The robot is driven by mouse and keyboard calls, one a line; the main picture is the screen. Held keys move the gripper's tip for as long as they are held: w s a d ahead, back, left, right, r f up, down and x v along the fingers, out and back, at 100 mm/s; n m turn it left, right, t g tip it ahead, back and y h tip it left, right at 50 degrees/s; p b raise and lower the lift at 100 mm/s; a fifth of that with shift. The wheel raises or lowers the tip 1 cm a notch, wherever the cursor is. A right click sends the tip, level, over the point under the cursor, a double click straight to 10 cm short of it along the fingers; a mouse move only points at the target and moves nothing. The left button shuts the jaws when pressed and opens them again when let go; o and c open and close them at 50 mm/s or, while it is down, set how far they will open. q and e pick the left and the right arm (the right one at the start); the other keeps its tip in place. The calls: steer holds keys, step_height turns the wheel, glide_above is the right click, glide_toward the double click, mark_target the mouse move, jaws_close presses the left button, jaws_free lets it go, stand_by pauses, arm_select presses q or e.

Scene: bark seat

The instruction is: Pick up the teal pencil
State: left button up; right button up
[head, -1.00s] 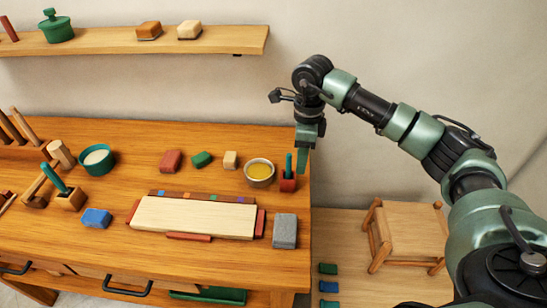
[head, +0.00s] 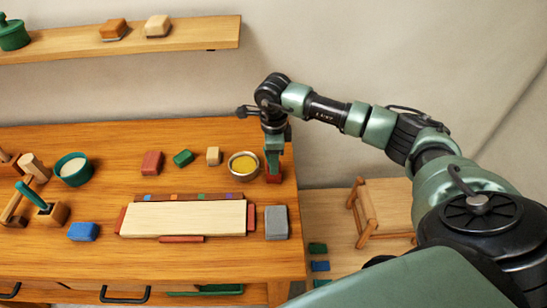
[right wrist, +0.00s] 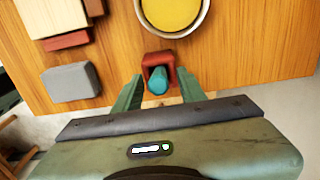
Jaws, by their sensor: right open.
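The teal pencil (right wrist: 157,84) stands in a small red holder (right wrist: 158,62) near the right end of the workbench. In the right wrist view I see it nearly end-on. My right gripper (right wrist: 158,77) is open above the holder, with one finger on each side of the pencil in that view and gaps on both sides. In the head view my right gripper (head: 274,160) points down over the red holder (head: 273,180) and hides most or all of the pencil. My left gripper is not in view.
A bowl of yellow stuff (head: 243,167) stands close left of the holder. A grey block (head: 276,222) lies in front of it, and a pale board (head: 184,218) to the left. A wooden stool (head: 382,207) stands on the floor to the right, past the bench edge.

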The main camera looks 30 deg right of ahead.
steer(key=shift+f, duration=0.1)
steer(key=c, duration=0.8)
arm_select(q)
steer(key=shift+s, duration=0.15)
arm_select(e)
jaws_close()
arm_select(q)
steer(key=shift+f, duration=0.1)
